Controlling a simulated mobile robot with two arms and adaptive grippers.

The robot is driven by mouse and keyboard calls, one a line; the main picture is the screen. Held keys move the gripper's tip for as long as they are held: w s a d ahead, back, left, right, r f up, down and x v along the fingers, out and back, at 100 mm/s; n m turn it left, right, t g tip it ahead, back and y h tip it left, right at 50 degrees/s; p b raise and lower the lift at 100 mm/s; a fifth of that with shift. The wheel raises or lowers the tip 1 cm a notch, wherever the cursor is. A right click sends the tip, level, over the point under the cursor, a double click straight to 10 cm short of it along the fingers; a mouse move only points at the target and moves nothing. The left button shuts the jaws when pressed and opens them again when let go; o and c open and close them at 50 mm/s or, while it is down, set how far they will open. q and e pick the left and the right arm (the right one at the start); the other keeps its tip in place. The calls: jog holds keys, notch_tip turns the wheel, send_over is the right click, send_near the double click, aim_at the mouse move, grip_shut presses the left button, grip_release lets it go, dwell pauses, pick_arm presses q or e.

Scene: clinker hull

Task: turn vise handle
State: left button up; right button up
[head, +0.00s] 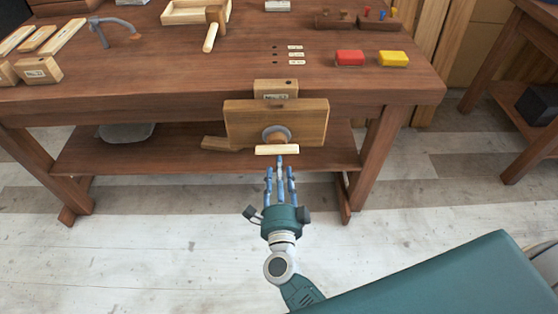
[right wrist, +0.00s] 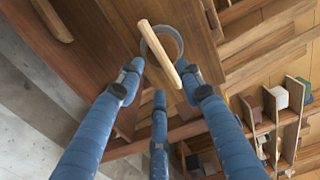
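The wooden vise (head: 308,122) is mounted on the front edge of the workbench. Its pale handle bar (head: 277,150) lies level across a grey round screw collar (head: 277,133). In the right wrist view the handle (right wrist: 161,52) runs slanted in front of the grey ring (right wrist: 176,40). My right gripper (head: 280,172) is just in front of the handle, its blue fingers pointing at it. In the right wrist view the fingers (right wrist: 160,85) are spread apart, with the handle near their tips and nothing clearly gripped. My left gripper is not in view.
The workbench (head: 150,75) holds a red block (head: 349,58), a yellow block (head: 393,59), a mallet (head: 212,28) and a clamp (head: 110,30). A lower shelf (head: 180,155) runs under it. Another table stands at the right. The floor in front is clear.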

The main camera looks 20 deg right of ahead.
jog(key=v, duration=0.7)
dwell(0.3)
jog(key=s+a+f+n+g+y, duration=0.25)
jog(key=f+n, duration=0.25)
jog(key=f, duration=0.5)
jog(key=s+a+f+n+g+y, duration=0.15)
jog(key=s+f+n, duration=0.3)
jog(key=f, duration=0.55)
jog(key=s+a+f+n+g+y, duration=0.1)
jog(key=s+f+n+g+y, duration=0.15)
jog(key=f+n, duration=0.5)
jog(key=s+d+f+n+g, duration=0.2)
jog(key=s+d+f+g, duration=0.1)
jog(key=s+d+f, duration=0.2)
jog(key=s+d+f+n+g+h, duration=0.1)
jog(key=s+d+f+n+g, duration=0.1)
jog(key=s+f, duration=0.6)
jog(key=s+d+f+n+g, duration=0.2)
jog(key=s+d+f+g, duration=0.3)
jog(key=s, duration=1.1)
notch_tip(320, 180, down, 3)
jog(key=d, duration=0.2)
jog(key=shift+d+r+n, duration=0.2)
jog(key=shift+d+n, duration=0.1)
jog(key=shift+d, duration=0.05)
jog(key=shift+s+h, duration=0.1)
jog(key=shift+h, duration=0.15)
